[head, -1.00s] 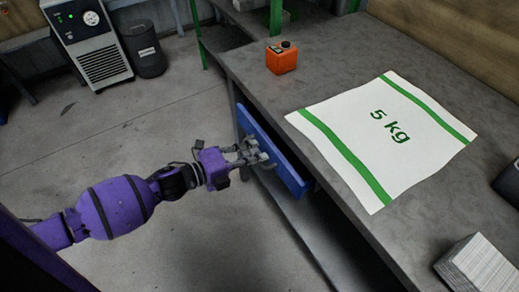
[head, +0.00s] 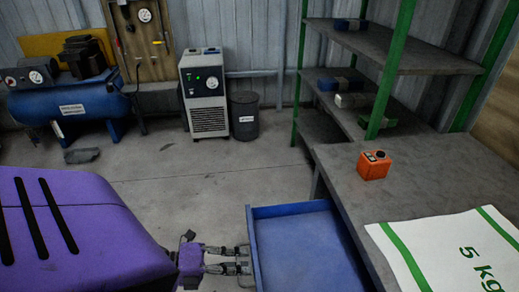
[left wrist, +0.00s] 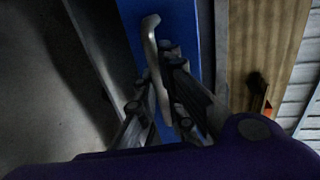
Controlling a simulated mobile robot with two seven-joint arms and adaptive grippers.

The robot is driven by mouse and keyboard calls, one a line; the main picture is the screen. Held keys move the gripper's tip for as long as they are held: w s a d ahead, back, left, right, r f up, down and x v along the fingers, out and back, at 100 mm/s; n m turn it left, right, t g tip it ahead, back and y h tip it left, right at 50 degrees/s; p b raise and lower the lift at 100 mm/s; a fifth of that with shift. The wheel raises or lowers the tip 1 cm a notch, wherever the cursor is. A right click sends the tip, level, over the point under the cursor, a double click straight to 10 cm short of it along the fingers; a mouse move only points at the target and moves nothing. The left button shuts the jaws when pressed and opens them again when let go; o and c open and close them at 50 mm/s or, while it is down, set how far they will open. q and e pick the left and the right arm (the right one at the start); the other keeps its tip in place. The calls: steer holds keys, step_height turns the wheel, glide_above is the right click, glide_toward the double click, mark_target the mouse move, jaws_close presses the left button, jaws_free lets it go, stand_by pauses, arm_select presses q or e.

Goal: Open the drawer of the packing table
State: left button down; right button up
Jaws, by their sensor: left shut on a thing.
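The blue drawer (head: 305,245) stands pulled well out from under the grey packing table (head: 420,165), and its inside looks empty. My left gripper (head: 240,260) is at the drawer's front face, shut on its handle. In the left wrist view the metal handle (left wrist: 153,40) runs between the fingers of the left gripper (left wrist: 165,95), against the blue front. My right gripper is not in view.
An orange box-like device (head: 373,165) and a white 5 kg sack (head: 450,250) lie on the tabletop. A green-framed shelf (head: 400,50) stands behind. A dark bin (head: 244,115), a grey machine (head: 204,95) and a blue compressor (head: 70,103) line the wall.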

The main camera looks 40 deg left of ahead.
arm_select(q)
steer(key=shift+s+a, duration=0.15)
steer(key=c, duration=1.8)
jaws_free()
steer(key=shift+c, duration=0.2)
steer(key=v, duration=1.2)
